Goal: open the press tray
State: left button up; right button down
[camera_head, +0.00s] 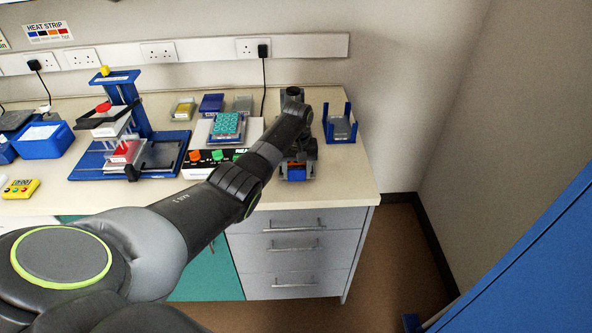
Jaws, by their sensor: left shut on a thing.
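My left arm crosses the view from the lower left and bends down at the right of the bench. My left gripper (297,170) is at its end, near the bench's front edge. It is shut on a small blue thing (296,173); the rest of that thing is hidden. A blue press-like stand (128,95) with a yellow knob and a red knob stands at the left, with a red-topped piece (124,151) at its base. I cannot tell which part is the press tray. My right gripper is not in view.
A blue holder (341,127) stands at the right end. Small boxes (211,104) line the back. A blue bin (44,140) is at left. Grey drawers (296,246) are below.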

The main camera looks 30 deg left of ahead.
pick_arm(q)
jog(key=shift+w, duration=0.1)
jog(key=o, duration=1.1)
jog(key=shift+o, duration=1.4)
notch_tip(320, 180, up, 18)
jog(key=p, duration=0.1)
jog(key=shift+f+p, duration=0.2)
jog(key=shift+p, duration=0.1)
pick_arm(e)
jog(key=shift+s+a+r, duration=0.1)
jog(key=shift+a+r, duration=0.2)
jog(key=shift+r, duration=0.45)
pick_arm(q)
jog(key=shift+f, duration=0.1)
